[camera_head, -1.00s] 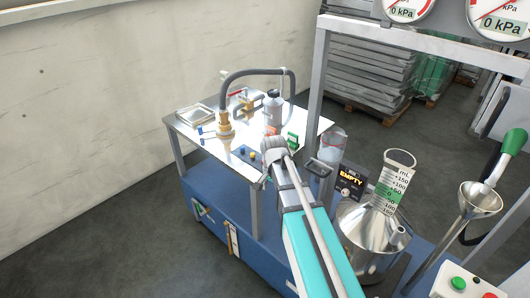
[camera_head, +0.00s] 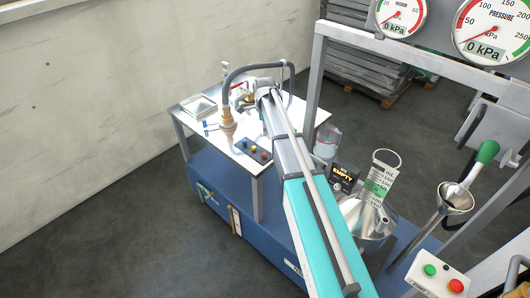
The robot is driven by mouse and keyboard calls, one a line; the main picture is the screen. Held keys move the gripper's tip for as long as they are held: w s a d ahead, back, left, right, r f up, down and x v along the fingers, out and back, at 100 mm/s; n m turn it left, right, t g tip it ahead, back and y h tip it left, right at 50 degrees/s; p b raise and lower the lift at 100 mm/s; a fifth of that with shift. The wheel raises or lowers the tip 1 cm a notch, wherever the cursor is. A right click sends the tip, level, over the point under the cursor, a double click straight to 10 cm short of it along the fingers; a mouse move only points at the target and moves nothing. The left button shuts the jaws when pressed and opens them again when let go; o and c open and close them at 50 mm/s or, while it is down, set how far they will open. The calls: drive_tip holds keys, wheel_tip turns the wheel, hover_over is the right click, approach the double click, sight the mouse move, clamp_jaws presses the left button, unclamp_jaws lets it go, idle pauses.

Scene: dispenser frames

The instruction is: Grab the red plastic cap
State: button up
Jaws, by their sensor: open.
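A small red cap (camera_head: 264,154) shows on a black strip (camera_head: 256,152) near the front edge of the white-topped table, at the right end of a row with a yellow cap (camera_head: 252,149) and a blue cap (camera_head: 243,144). It is small, but its top looks uncovered. My arm reaches across the table from the lower right and passes close to the right of the strip in the picture. Its far end lies beyond the caps, near the brass fittings. My gripper's fingers are hidden behind the arm, and I see nothing held.
A brass funnel-like fitting (camera_head: 227,124) with a dark hose (camera_head: 240,69) stands left of the arm. A shallow square tray (camera_head: 199,105) lies at the table's left. A clear container (camera_head: 327,142) and a metal frame post (camera_head: 314,84) stand to the right.

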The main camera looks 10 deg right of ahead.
drive_tip(key=shift+f, duration=0.2)
drive_tip(key=b, duration=0.9)
hover_over(264, 153)
drive_tip(key=f, duration=0.8)
drive_tip(key=shift+s+f, duration=0.15)
drive_tip(key=shift+s, duration=0.05)
drive_tip(key=shift+w+f+b, duration=0.1)
drive_tip(key=shift+f+b, duration=2.35)
drive_tip(key=shift+f, duration=0.15)
clamp_jaws()
